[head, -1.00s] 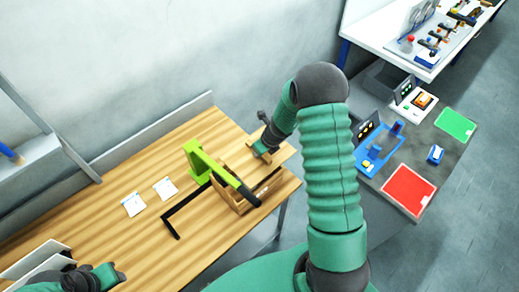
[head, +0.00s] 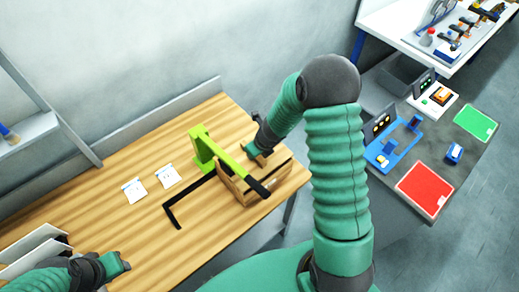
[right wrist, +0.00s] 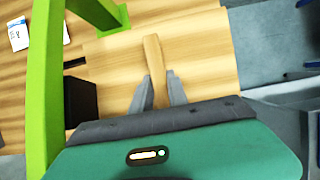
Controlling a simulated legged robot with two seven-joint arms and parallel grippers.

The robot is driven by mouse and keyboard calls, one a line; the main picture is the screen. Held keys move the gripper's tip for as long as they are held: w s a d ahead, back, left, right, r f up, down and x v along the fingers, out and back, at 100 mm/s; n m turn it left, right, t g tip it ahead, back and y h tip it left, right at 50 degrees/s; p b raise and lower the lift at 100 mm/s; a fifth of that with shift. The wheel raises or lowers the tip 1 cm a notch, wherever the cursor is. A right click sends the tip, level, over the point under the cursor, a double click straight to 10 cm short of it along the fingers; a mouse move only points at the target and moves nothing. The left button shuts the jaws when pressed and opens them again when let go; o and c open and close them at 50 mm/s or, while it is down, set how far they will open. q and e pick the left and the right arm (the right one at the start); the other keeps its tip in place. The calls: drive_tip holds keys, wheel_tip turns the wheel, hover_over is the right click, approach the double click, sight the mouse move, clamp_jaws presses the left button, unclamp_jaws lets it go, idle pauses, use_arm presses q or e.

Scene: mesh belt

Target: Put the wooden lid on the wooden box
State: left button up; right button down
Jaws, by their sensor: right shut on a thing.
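The wooden box (head: 243,194) stands near the front right edge of the wooden table, under a lime-green clamp-like arm. My right gripper (head: 257,151) is at the box's far side. In the right wrist view, my right gripper (right wrist: 159,95) is shut on the wooden handle (right wrist: 153,58) of the flat, light wooden lid (right wrist: 205,55). The lid spreads out beneath the fingers; whether it touches the box cannot be told. My left gripper (head: 122,262) is at the lower left, away from the box; its jaws are too small to read.
The lime-green arm (head: 212,150) with a black grip (head: 257,187) reaches across the box. A black angled bar (head: 172,213) and white cards (head: 134,191) lie to the left. A grey bench with a red panel (head: 424,188) stands at the right, beyond a gap.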

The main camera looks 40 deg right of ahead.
drive_tip(key=shift+f+b, duration=0.3)
drive_tip(key=shift+f, duration=0.05)
drive_tip(key=shift+s+d+f, duration=0.15)
drive_tip(key=shift+s+d, duration=0.05)
drive_tip(key=shift+w+a, duration=0.1)
drive_tip(key=shift+a, duration=0.05)
drive_tip(key=shift+f, duration=0.1)
drive_tip(key=shift+f+b, duration=0.35)
drive_tip(key=shift+b, duration=0.2)
drive_tip(key=c, duration=1.2)
unclamp_jaws()
